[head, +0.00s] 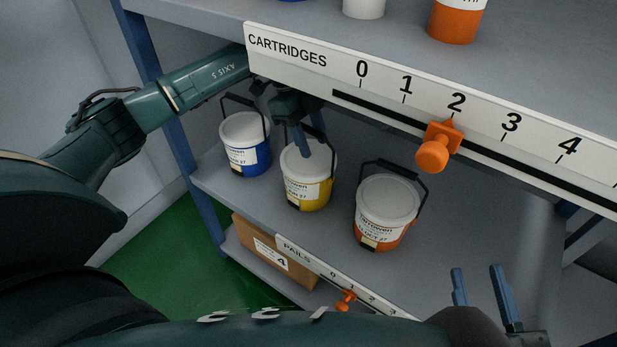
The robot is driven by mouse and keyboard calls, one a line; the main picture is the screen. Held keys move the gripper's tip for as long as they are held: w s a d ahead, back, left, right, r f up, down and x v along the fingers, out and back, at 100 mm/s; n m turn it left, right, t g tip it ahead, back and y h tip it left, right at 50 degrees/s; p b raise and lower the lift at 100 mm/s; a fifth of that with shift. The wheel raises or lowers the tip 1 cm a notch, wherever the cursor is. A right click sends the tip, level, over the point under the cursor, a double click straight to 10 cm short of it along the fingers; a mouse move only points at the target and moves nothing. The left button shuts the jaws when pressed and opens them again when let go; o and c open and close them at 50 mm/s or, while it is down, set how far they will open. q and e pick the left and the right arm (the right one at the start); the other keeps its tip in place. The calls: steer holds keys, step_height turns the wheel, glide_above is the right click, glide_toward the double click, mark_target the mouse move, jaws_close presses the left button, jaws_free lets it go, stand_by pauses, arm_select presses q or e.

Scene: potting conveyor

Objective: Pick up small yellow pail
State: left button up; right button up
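The small yellow pail (308,193) stands upright on the middle shelf, with a white lid and a white label. It is between a blue pail (246,150) on its left and an orange pail (384,218) on its right. My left gripper (305,143) points down at the yellow pail's lid, its fingers overlapping the lid in the head view. Its fingers hide part of the lid and handle, and I cannot tell whether they touch or grip anything. My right gripper (480,288) is open and empty at the lower right, away from the pails.
The upper shelf's edge, with a "CARTRIDGES" scale (288,52) and an orange slider knob (436,150), overhangs the pails close to my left wrist. A blue post (190,165) stands at left. A cardboard box (275,255) sits below. The shelf right of the orange pail is clear.

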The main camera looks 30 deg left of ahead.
arm_select(q)
jaws_close()
stand_by(0.4)
stand_by(0.9)
steer(key=shift+w+r, duration=0.1)
steer(key=shift+r, duration=0.05)
